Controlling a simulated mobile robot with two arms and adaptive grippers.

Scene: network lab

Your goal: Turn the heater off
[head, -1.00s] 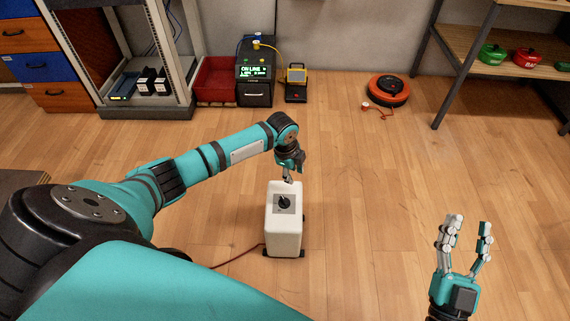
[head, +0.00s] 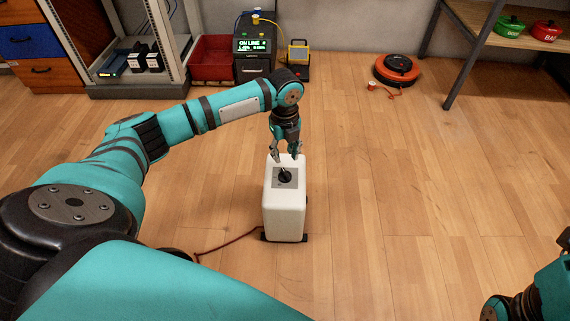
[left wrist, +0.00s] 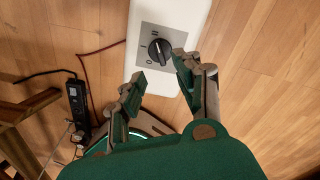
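The heater (head: 284,212) is a white upright box on the wooden floor, with a grey panel and a black knob (head: 285,176) on top. In the left wrist view the knob (left wrist: 159,50) shows with marks around it on the panel. My left gripper (head: 286,156) points down just above the top of the heater, at the far side of the knob. In the left wrist view its two fingers (left wrist: 158,75) are apart with nothing between them, close to the knob. I cannot tell whether one finger touches it. My right gripper (head: 505,306) is at the lower right edge, its fingers mostly out of view.
A power strip (left wrist: 77,100) lies on the floor in the left wrist view, and a red cord (head: 228,243) runs left from the heater. An orange cable reel (head: 397,69), a red bin (head: 212,62) and a black unit with a lit display (head: 254,58) stand at the back. Floor right of the heater is clear.

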